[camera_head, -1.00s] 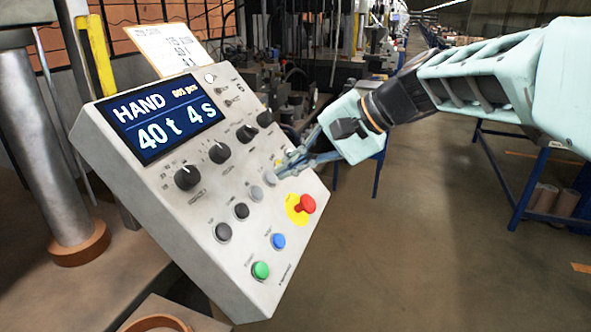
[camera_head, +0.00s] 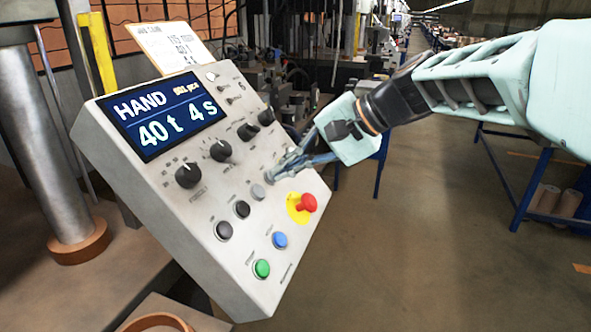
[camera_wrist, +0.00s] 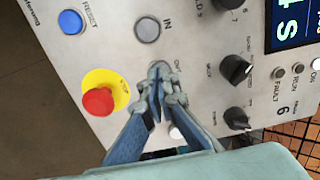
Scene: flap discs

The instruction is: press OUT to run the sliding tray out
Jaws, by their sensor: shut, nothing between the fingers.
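The OUT button (camera_wrist: 159,66) is a grey round button on the control panel (camera_head: 180,235). In the wrist view only its rim shows, behind my fingertips, with a partly covered label beside it. My gripper (camera_head: 270,178) is shut and empty; it also shows in the wrist view (camera_wrist: 162,90). Its fingertips are at the OUT button; I cannot tell if the button is pushed in. The grey IN button (camera_wrist: 148,29) is beside it, clear of the fingers, and shows in the head view (camera_head: 257,192). The sliding tray is not identifiable.
A red mushroom button (camera_head: 307,203) on a yellow disc sits close to the fingers. Blue (camera_head: 280,240) and green (camera_head: 261,268) buttons are lower. Dark knobs (camera_head: 220,150) lie above. The display (camera_head: 160,115) reads HAND, 40 t 4 s. A press column (camera_head: 60,150) stands left.

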